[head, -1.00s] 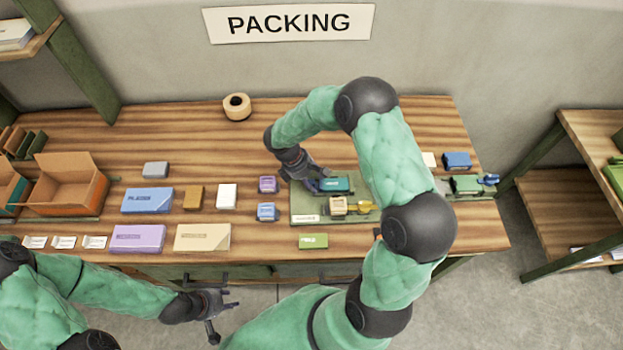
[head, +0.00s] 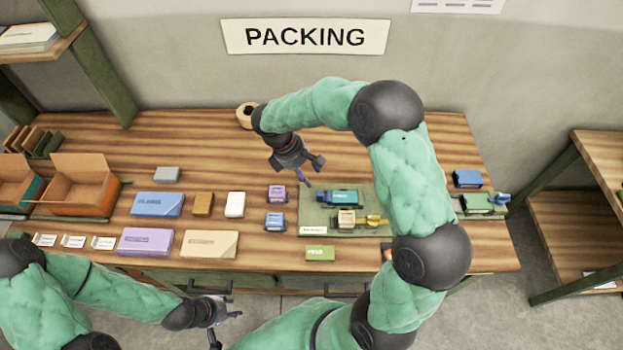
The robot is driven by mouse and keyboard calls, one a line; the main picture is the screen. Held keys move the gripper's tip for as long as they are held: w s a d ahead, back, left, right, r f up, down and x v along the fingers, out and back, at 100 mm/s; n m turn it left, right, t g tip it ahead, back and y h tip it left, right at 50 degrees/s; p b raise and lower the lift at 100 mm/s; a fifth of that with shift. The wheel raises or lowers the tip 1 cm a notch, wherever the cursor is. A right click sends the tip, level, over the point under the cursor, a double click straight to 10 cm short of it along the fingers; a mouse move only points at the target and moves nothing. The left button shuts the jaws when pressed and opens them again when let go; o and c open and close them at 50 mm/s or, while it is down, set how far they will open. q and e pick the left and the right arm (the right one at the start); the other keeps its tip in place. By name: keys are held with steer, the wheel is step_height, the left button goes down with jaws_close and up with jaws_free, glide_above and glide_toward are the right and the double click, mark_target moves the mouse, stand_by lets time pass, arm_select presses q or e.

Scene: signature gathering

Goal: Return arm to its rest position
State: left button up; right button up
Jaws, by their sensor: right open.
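My right arm bends high over the table, and its gripper (head: 311,174) is open and empty above the table, behind the green mat. My left gripper (head: 228,328) hangs in front of the table's front edge at the bottom; its fingers look spread with nothing between them. On the green mat (head: 312,215) lie a teal item (head: 340,197) and a tan item (head: 347,219) with a yellow piece beside it. My right forearm and elbow hide the right part of the mat and some of the table.
The wooden table (head: 190,135) holds an open cardboard box (head: 75,190), a tape roll (head: 244,115), a blue box (head: 156,204), a purple box (head: 146,242), a tan box (head: 209,244) and small purple (head: 277,193) and blue (head: 275,221) items.

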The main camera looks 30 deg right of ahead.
steer(key=shift+w+r, duration=0.1)
steer(key=shift+r, duration=0.15)
stand_by(0.4)
